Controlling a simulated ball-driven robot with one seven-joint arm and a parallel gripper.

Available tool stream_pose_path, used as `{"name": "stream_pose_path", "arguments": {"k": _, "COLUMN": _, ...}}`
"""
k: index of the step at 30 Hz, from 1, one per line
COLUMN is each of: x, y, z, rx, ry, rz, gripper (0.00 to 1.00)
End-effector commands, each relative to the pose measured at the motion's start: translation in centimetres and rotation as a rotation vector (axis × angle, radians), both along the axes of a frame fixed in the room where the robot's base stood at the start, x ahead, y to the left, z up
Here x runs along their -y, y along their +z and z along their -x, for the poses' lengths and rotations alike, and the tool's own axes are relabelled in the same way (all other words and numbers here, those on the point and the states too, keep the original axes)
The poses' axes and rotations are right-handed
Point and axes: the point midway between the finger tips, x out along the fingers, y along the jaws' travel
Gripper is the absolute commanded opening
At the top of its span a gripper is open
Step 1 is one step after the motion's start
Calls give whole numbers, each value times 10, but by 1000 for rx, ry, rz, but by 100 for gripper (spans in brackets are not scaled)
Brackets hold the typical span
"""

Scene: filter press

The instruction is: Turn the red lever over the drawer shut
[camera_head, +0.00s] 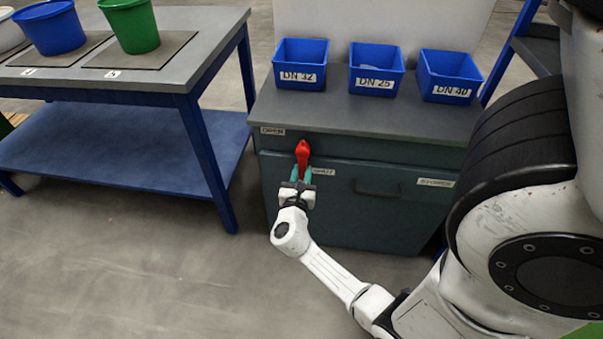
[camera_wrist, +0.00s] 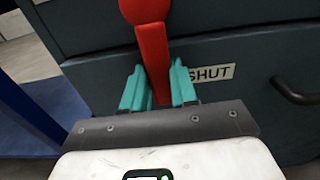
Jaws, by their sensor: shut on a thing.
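The red lever (camera_head: 302,153) is on the front of the dark green cabinet, near its left end. It points downward, with its rounded red hub at the top. It also shows in the wrist view (camera_wrist: 153,50), tilted slightly. My gripper (camera_head: 298,187) has its teal fingers on both sides of the lever's lower part; in the wrist view the fingers (camera_wrist: 158,88) are closed around it. The SHUT label (camera_wrist: 211,74) is just right of the lever, partly covered by a finger. The OPEN label (camera_head: 272,131) is at the cabinet's upper left.
The drawer handle (camera_head: 377,188) is right of the lever, near a STORED label (camera_head: 435,183). Blue bins labelled DN 32 (camera_head: 301,76), DN 25 (camera_head: 377,83) and DN 40 (camera_head: 451,90) stand on the cabinet top. A blue-framed table (camera_head: 187,50) stands at left. The floor before the cabinet is clear.

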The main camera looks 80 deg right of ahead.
Motion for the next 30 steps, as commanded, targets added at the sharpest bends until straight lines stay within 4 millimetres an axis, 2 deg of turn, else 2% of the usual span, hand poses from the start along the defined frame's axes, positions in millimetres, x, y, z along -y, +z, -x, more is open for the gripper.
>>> {"name": "stream_pose_path", "arguments": {"k": 2, "x": 0, "y": -1, "z": 2, "rx": -10, "ry": -1, "rz": 1, "gripper": 0}}
{"name": "stream_pose_path", "arguments": {"k": 3, "x": 0, "y": -1, "z": 2, "rx": -10, "ry": -2, "rz": 1, "gripper": 29}}
{"name": "stream_pose_path", "arguments": {"k": 10, "x": 0, "y": -1, "z": 1, "rx": -6, "ry": -2, "rz": 1, "gripper": 51}}
{"name": "stream_pose_path", "arguments": {"k": 20, "x": -4, "y": 0, "z": 1, "rx": -4, "ry": 0, "rz": 1, "gripper": 53}}
{"name": "stream_pose_path", "arguments": {"k": 23, "x": -15, "y": 1, "z": 1, "rx": -5, "ry": 3, "rz": 1, "gripper": 53}}
{"name": "stream_pose_path", "arguments": {"k": 30, "x": -61, "y": 1, "z": 5, "rx": -6, "ry": 4, "rz": 0, "gripper": 53}}
